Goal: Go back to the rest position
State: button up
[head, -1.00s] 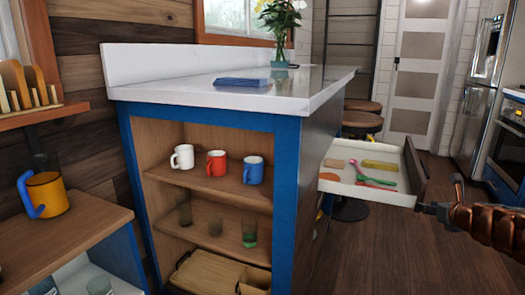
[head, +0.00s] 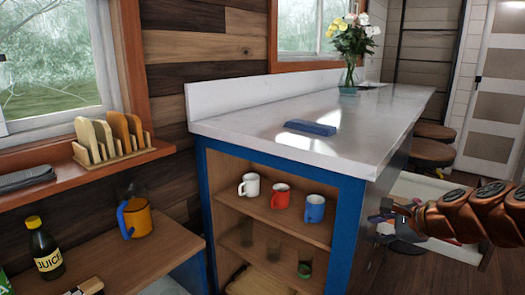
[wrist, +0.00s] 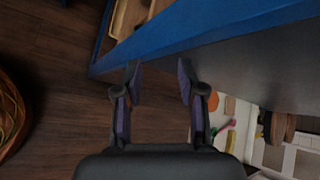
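My gripper (head: 388,212) is at the right in the head view, in front of the open drawer (head: 448,250). In the wrist view my gripper (wrist: 158,78) has its two dark fingers apart with nothing between them. It points down past the blue edge of the counter unit (wrist: 190,32). The drawer, with an orange item, a green item and a pink item, shows at the right of the wrist view (wrist: 242,135), beside the right finger. My copper-coloured arm hides part of the drawer in the head view.
The blue counter unit (head: 352,225) holds white, red and blue mugs. A blue folded cloth (head: 310,128) and a flower vase (head: 348,78) stand on its top. Bare floor (wrist: 50,100) shows beside the unit.

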jog(key=s+a+r+n+g+p, duration=0.35)
jog(key=s+a+n+p, duration=0.25)
jog(key=s+a, duration=0.2)
jog(key=s+a+r+n+g+p, duration=0.35)
jog(key=s+a+n+p, duration=0.2)
jog(key=s+a, duration=0.2)
jog(key=s+d+r+n+g+h+p, duration=0.1)
jog(key=s+r+n+g+h+p, duration=0.1)
jog(key=s, duration=0.7)
jog(key=s+d+r+n+g+h+p, duration=0.1)
jog(key=s+d+r+n+h+p, duration=0.1)
jog(key=s+n+p, duration=0.5)
notch_tip(320, 180, up, 2)
jog(key=s+h+p, duration=0.1)
jog(key=s, duration=0.1)
jog(key=shift+s+r+g+p, duration=0.25)
jog(key=shift+s+g+p, duration=0.05)
jog(key=shift+g+p, duration=0.1)
